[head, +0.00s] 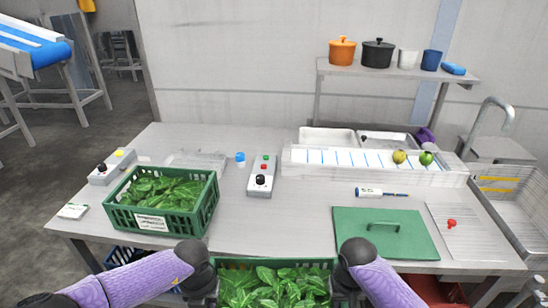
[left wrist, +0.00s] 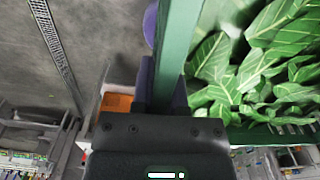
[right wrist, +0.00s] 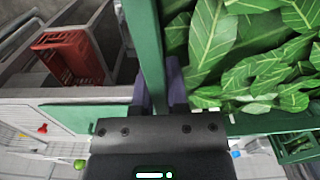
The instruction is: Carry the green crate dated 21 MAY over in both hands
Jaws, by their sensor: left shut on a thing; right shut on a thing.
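A green crate full of leafy greens is at the bottom edge of the head view, its far rim (head: 275,262) in front of the table. My left gripper (left wrist: 160,88) is shut on one side wall of this crate (left wrist: 178,45). My right gripper (right wrist: 160,90) is shut on the opposite wall (right wrist: 148,45). The near part of the crate is cut off, and no date label on it shows. A second green crate (head: 160,222) of greens stands on the table at left, with a white label (head: 151,222) too small to read.
The steel table (head: 240,225) has a control box (head: 262,177), a green board with handle (head: 382,238), a marker (head: 370,192) and white trays at the back. A red crate (right wrist: 72,55) is below the table. A sink (head: 520,200) is at right.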

